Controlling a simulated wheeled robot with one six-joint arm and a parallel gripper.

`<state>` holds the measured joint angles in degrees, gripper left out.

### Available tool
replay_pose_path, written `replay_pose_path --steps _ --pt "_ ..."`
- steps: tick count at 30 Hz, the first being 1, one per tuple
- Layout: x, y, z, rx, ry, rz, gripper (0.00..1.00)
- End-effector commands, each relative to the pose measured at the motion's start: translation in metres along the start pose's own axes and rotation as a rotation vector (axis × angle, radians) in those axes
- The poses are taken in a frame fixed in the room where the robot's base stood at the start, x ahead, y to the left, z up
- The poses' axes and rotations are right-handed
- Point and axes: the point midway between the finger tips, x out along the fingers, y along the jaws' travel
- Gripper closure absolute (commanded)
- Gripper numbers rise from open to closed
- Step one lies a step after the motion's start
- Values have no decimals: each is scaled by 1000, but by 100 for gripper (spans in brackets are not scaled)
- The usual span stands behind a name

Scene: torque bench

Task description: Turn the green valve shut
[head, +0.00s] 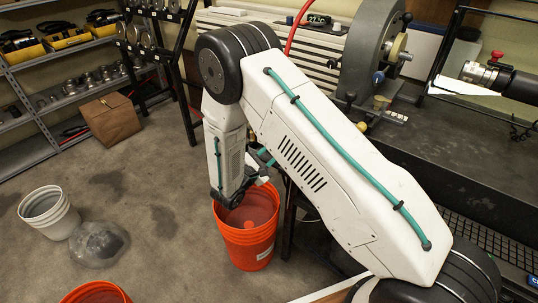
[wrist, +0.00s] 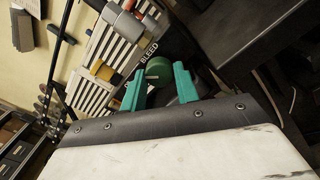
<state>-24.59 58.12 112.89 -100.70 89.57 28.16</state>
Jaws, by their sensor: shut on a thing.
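The green valve (wrist: 159,68) has a round knob and shows in the wrist view below a dark plate lettered BLEED (wrist: 149,50). My gripper (wrist: 158,76) has its two teal fingers on either side of the knob, shut on it. I cannot make out the valve in the head view; my arm blocks that area.
An orange bucket (head: 247,232) stands on the floor below my gripper. A dark workbench (head: 450,160) with a grey machine (head: 370,50) is at the right.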

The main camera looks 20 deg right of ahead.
Motion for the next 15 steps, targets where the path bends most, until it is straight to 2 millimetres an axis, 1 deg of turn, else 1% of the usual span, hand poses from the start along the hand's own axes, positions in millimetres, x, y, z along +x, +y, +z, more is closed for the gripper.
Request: replay_pose_path --steps 15 --pt "0 2 0 478 -18 0 92"
